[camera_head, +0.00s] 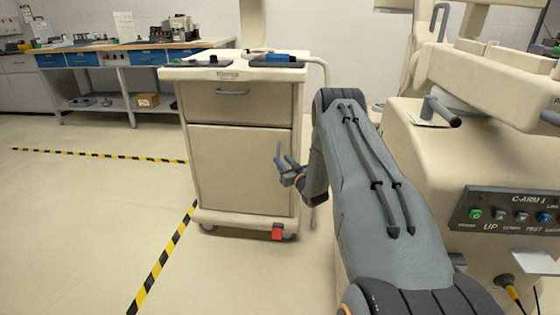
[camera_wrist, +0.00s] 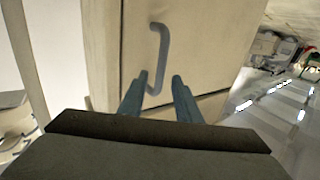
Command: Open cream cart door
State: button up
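The cream cart (camera_head: 240,208) stands upright in the middle of the head view, with a drawer (camera_head: 254,107) above a large lower door (camera_head: 232,165). The door looks closed. My gripper (camera_head: 283,157) is in front of the door's right side. In the wrist view, its two blue-grey fingers (camera_wrist: 160,76) are apart. A grey bar handle (camera_wrist: 164,45) on a cream panel (camera_wrist: 200,40) lies ahead, its lower end showing between the fingers. I cannot tell whether the fingers touch it. The arm and fingers hide part of the door's right edge in the head view.
A cream C-arm machine (camera_head: 430,170) stands close on the right beside my arm. A workbench (camera_head: 120,58) is at the back left. The floor (camera_head: 90,215) left of the cart is open, marked with striped tape (camera_head: 160,262). A red caster pedal (camera_head: 277,232) sits at the cart's base.

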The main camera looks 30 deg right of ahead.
jog(key=shift+w, duration=1.45)
grip_shut()
